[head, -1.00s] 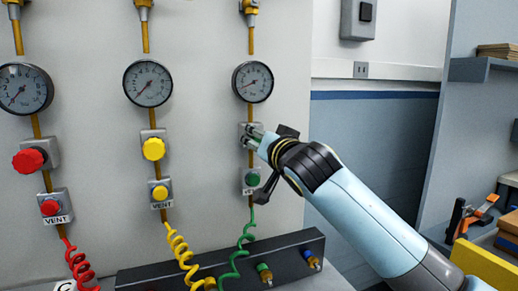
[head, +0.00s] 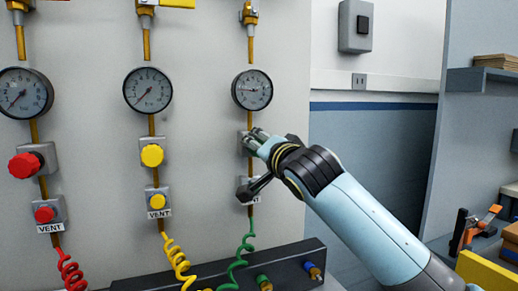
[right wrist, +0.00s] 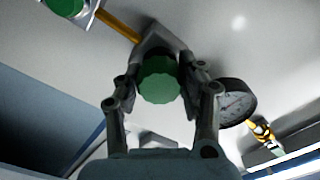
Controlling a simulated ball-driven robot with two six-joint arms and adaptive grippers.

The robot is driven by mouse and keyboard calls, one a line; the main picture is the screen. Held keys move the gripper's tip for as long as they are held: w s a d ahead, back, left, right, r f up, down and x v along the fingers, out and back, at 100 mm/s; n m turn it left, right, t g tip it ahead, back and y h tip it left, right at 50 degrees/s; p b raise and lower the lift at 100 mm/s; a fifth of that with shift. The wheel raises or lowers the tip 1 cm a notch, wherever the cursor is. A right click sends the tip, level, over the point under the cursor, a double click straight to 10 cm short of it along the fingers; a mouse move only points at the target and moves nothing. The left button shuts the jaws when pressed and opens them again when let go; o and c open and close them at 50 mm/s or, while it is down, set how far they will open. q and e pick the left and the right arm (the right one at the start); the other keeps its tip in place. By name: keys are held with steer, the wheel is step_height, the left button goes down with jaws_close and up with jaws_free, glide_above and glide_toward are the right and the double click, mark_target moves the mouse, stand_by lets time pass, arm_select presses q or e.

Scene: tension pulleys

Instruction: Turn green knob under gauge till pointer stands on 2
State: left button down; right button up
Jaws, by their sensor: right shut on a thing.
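The right-hand gauge (head: 252,90) is round with a white face and dark rim; its pointer is too small to read surely. It also shows, tilted, in the right wrist view (right wrist: 236,102). Below it my right gripper (head: 257,140) reaches the panel and covers the green knob in the head view. In the right wrist view the ribbed green knob (right wrist: 160,82) sits between the two fingers of my right gripper (right wrist: 162,90), which are shut on it. My left gripper is out of view.
A yellow knob (head: 152,155) and a red knob (head: 25,165) sit under gauges to the left. The lower green vent button (right wrist: 66,5) shows in the right wrist view. Coiled hoses hang below, above a dark manifold (head: 215,268). Free space lies right of the panel.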

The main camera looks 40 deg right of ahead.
steer(key=o, duration=1.2)
steer(key=v, duration=1.2)
